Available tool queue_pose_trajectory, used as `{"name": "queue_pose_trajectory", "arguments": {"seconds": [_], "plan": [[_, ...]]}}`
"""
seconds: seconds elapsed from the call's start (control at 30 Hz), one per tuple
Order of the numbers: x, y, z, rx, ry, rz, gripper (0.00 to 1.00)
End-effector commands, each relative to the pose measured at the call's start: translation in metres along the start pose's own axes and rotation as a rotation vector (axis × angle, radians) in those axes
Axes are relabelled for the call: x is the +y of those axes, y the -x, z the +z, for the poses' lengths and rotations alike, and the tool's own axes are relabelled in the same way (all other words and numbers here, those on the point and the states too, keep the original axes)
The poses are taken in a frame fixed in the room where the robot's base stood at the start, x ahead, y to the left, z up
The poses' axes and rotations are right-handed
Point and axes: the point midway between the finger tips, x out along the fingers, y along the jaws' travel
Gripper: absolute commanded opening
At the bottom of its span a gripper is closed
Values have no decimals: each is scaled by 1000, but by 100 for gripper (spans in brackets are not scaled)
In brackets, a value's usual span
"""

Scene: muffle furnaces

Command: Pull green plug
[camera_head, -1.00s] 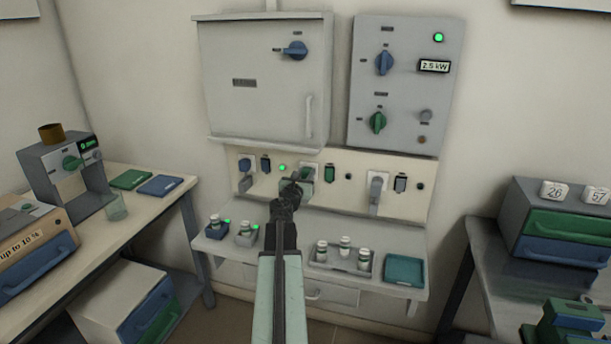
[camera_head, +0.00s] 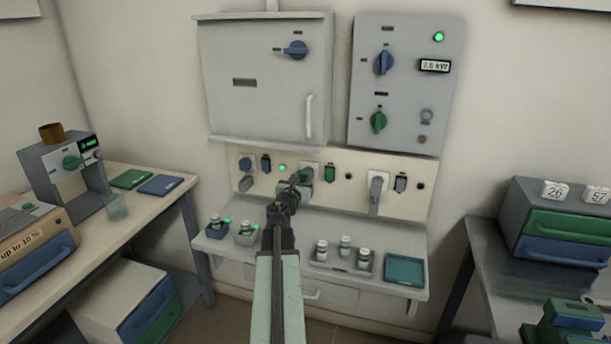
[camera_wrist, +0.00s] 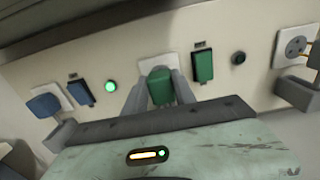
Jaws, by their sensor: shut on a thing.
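The green plug (camera_wrist: 161,87) sits between the two grey fingers of my gripper (camera_head: 302,186) in the wrist view. The fingers are shut on its sides. A pale socket plate (camera_wrist: 156,63) shows just behind and above the plug; it also shows in the head view (camera_head: 310,168). I cannot tell whether the plug's pins are still in the socket. In the head view my gripper hides most of the plug.
A blue plug (camera_wrist: 44,105) is to the left, with a green lamp (camera_wrist: 110,86) lit between. A green switch (camera_wrist: 203,66) and another socket (camera_wrist: 294,46) are to the right. Below the panel are vials in a tray (camera_head: 371,272) and a teal tray (camera_head: 404,270).

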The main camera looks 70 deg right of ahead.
Motion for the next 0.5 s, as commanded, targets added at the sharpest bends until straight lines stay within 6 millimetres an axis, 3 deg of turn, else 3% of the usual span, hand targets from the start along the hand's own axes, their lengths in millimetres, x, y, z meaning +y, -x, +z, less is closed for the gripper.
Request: {"name": "queue_pose_trajectory", "arguments": {"seconds": [0.03, 0.1, 0.33, 0.37, 0.4, 0.43, 0.5], "plan": [[-1, 11, 0, 0, 0, 1, 0], [-1, 16, 0, 0, 0, 0, 0], [-1, 15, 0, 0, -1, -1, 0], [-1, 15, 0, 1, -1, -1, 38], [-1, 15, 0, 0, -1, -1, 49], [-1, 15, 0, 0, -1, -1, 55], [-1, 15, 0, 0, -1, -1, 55]]}}
